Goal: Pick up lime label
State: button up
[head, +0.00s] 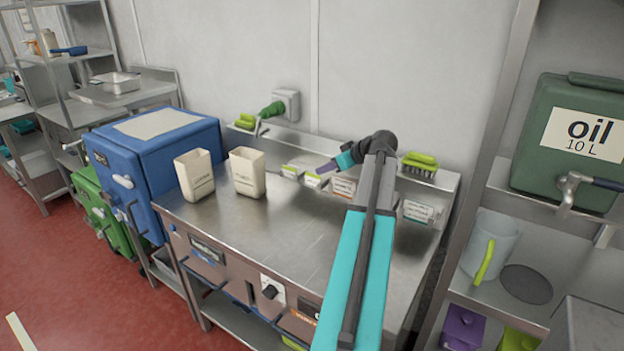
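The lime label (312,180) is a small white card with a lime edge. It stands in the row of labels along the back ledge of the steel counter. My arm reaches over the counter from the lower right, and my gripper (327,168) points left at the ledge, just right of and slightly above the lime label in the picture. Whether they touch is unclear. The fingers are too small to tell if they are open or shut.
A white label (290,172), an orange-marked label (342,187) and another label (418,211) share the ledge (385,182). A lime brush (420,165) lies above. Two cream jugs (194,176) (247,172) stand on the counter (285,235), whose middle is clear.

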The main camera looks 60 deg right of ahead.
aim_at(317, 179)
jog(key=shift+x, duration=0.95)
jog(key=shift+w+f, duration=0.1)
jog(key=shift+p+x, duration=1.25)
jog(key=shift+x, duration=1.25)
jog(key=shift+d+f, duration=0.1)
jog(key=shift+f, duration=0.1)
grip_shut()
jog(key=shift+s, duration=0.2)
